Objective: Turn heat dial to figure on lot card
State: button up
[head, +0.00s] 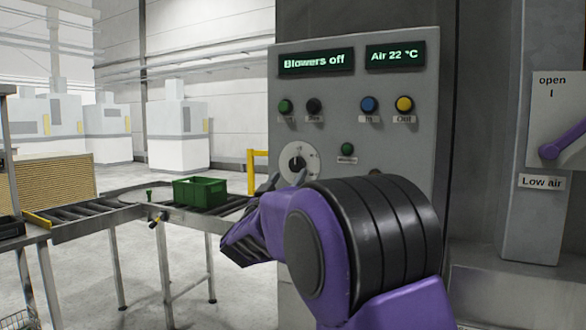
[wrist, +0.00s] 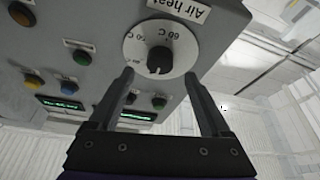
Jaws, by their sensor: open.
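The heat dial (head: 298,162) is a white round plate with a black knob on the grey control panel (head: 350,80). In the wrist view the dial (wrist: 161,48) sits beneath an "Air heat" label. One of its marks seems to read 60 C; the others and the knob's exact setting are hard to read. My gripper (wrist: 159,76) is open, its two fingers apart with the black knob (wrist: 159,61) between and beyond their tips. I cannot tell whether they touch it. In the head view my purple arm hides most of the gripper (head: 287,180). I see no lot card.
Displays read "Blowers off" (head: 316,62) and "Air 22 °C" (head: 395,55). Several coloured buttons sit close above the dial. A purple lever (head: 562,143) stands at right by "open" and "Low air" labels. A green crate (head: 199,191) rests on a roller conveyor (head: 105,218) at left.

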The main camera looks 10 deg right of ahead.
aim_at(295, 166)
jog(key=shift+x, duration=2.15)
jog(key=shift+c, duration=0.3)
grip_shut()
